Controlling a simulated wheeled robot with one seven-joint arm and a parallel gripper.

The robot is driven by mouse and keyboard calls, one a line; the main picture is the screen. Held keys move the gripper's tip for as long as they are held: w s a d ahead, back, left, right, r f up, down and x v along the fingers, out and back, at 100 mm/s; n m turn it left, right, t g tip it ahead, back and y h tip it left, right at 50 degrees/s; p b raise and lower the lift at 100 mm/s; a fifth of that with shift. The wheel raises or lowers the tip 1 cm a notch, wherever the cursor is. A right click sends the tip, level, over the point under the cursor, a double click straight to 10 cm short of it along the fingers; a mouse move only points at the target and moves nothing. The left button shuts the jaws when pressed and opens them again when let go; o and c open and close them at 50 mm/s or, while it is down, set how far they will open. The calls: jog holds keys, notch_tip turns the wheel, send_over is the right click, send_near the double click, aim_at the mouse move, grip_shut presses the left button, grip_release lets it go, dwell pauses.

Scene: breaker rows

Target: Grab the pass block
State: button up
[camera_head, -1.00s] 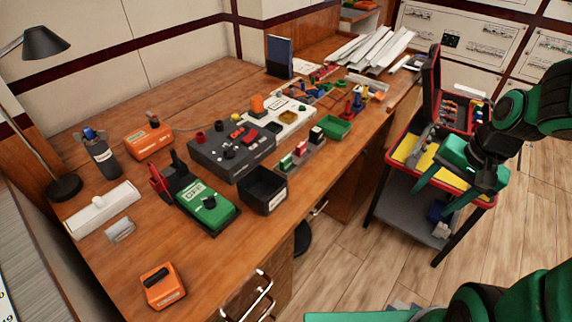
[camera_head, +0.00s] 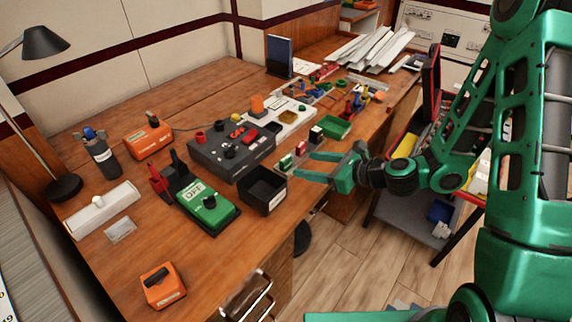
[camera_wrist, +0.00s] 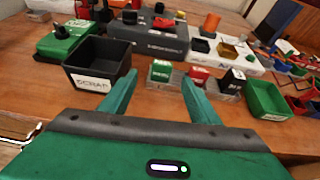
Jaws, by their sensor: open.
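A small green block (camera_wrist: 160,70) with a white label stands in the wrist view at the left end of a row of three blocks. Its label is too small to read surely; I take it as the pass block. It also shows in the head view (camera_head: 286,163). A red block (camera_wrist: 198,76) and a black block (camera_wrist: 233,81) stand to its right in the same low grey holder. My gripper (camera_wrist: 158,79) is open and empty. Its two fingers point at the row, with the green block between their tips in the picture but beyond them.
A black bin labelled SCRAP (camera_wrist: 88,80) stands close left of the fingers. A green bin (camera_wrist: 268,98) is at the right. A dark grey panel (camera_head: 228,152) and a white panel (camera_head: 290,118) lie behind. The desk's front edge is bare below the row.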

aim_at(288, 160)
jog(key=shift+w+a+f+m, duration=0.1)
jog(key=shift+w+a+m, duration=0.1)
jog(key=shift+w+m, duration=0.1)
jog(key=x, duration=1)
jog(key=shift+w, duration=0.35)
jog(key=c, duration=1.1)
